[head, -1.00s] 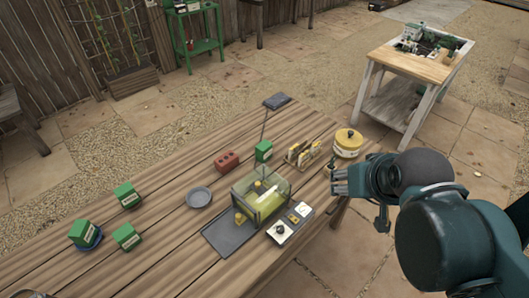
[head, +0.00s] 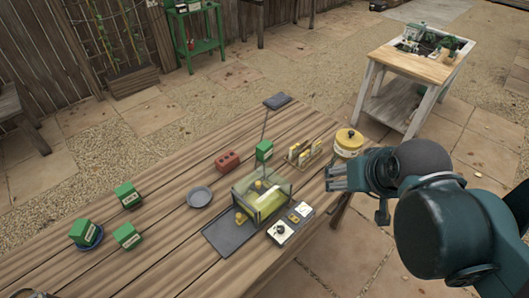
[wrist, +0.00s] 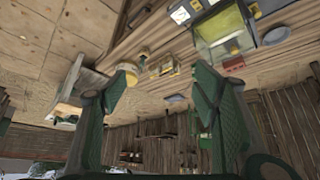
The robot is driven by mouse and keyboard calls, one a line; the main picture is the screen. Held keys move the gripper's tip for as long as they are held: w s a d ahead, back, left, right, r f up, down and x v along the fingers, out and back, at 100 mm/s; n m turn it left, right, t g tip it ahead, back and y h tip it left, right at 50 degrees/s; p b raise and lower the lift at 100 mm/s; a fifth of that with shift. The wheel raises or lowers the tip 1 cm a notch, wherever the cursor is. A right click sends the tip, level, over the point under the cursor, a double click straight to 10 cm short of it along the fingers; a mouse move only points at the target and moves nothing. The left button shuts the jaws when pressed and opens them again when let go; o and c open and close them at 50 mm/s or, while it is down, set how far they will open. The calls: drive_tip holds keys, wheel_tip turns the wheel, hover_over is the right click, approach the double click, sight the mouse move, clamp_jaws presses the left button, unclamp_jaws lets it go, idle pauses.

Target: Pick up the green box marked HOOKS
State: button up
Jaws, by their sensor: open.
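Several green boxes with pale labels are on the wooden table; the lettering is too small to read, so I cannot tell which is marked HOOKS. One green box (head: 126,194) stands at the left. Another green box (head: 126,237) is nearer the front, and a third green box (head: 83,231) sits on a blue plate (head: 97,242). One more green box (head: 264,150) stands behind the clear case. My gripper (head: 332,178) is open and empty at the table's right edge, far from the left boxes. Its spread fingers (wrist: 163,85) also show in the wrist view.
A clear case (head: 276,198) with yellow contents stands mid-table on a dark mat (head: 222,238). Around it are a red brick (head: 228,161), a grey dish (head: 199,197), a wooden rack (head: 303,154) and a yellow-lidded tin (head: 348,143). A thin rod rises behind the case.

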drive_tip(key=w+a+r+n+g, duration=0.2)
drive_tip(key=w+a+n, duration=0.15)
drive_tip(key=w, duration=0.95)
drive_tip(key=n+g, duration=0.3)
drive_tip(key=n, duration=0.1)
hover_over(264, 144)
drive_tip(key=s+d, duration=0.7)
drive_tip(key=s, duration=0.1)
wheel_tip(264, 144, down, 13)
drive_tip(key=w+a+f, duration=0.2)
drive_tip(key=f, duration=0.2)
drive_tip(key=w+a+f+n+g, duration=0.1)
drive_tip(key=w+a+f, duration=0.1)
drive_tip(key=f, duration=0.3)
drive_tip(key=w+a+f+n+g, duration=0.1)
drive_tip(key=w+a+f, duration=0.1)
drive_tip(key=w+f, duration=0.1)
drive_tip(key=shift+w+a+f, duration=0.15)
drive_tip(key=shift+f, duration=0.3)
drive_tip(key=shift+w+a+f, duration=0.15)
drive_tip(key=shift+f, duration=0.3)
drive_tip(key=shift+w+a+f, duration=0.1)
drive_tip(key=shift+f, duration=0.15)
drive_tip(key=shift+f, duration=1.3)
